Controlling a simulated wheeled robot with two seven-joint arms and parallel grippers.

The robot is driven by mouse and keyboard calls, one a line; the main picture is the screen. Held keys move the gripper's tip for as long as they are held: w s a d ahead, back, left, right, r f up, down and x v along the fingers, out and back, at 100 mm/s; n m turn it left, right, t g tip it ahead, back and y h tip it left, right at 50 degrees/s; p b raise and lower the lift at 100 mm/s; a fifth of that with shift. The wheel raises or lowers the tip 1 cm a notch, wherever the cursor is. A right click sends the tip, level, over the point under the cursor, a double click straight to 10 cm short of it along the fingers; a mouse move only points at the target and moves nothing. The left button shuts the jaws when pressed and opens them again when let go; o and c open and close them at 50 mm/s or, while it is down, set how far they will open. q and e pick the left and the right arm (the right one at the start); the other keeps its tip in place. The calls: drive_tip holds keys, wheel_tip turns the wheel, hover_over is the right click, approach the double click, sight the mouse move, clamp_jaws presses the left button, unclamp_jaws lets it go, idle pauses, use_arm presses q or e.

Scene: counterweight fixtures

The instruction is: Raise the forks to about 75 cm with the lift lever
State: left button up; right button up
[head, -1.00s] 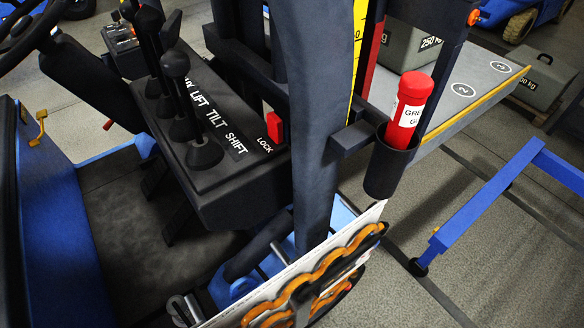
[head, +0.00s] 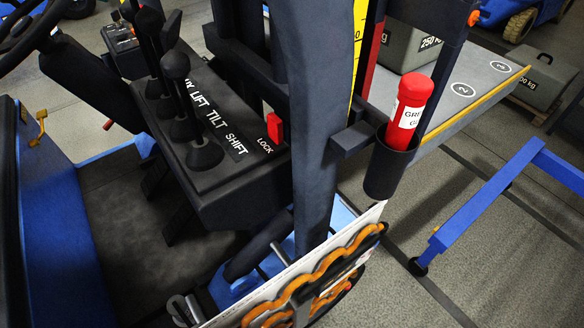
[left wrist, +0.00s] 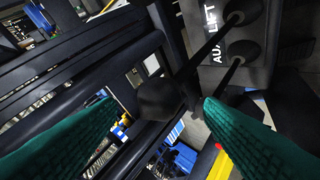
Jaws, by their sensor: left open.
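In the head view, a black console (head: 232,185) carries several black levers beside the labels LIFT, TILT and SHIFT. The lift lever (head: 166,107) stands behind the tilt and shift levers, and its knob is partly hidden. In the left wrist view, my left gripper (left wrist: 155,100) is open, its green fingers on either side of a round black knob (left wrist: 157,97). The knob's rod leads to the boot (left wrist: 243,12) beside the LIFT label. I cannot tell whether the fingers touch it. A yellow scale (head: 358,45) runs up the mast. The forks are not clearly visible. My right gripper is not in view.
A red LOCK switch (head: 275,127) sits on the console's right. A dark post (head: 318,130) stands beside it. A red tube (head: 410,105) rests in a black holder (head: 388,172). A grey deck (head: 485,85) and a weight (head: 541,77) are at the upper right.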

use_arm(q)
drive_tip(key=p+v, duration=0.1)
drive_tip(key=v, duration=0.6)
idle(0.7)
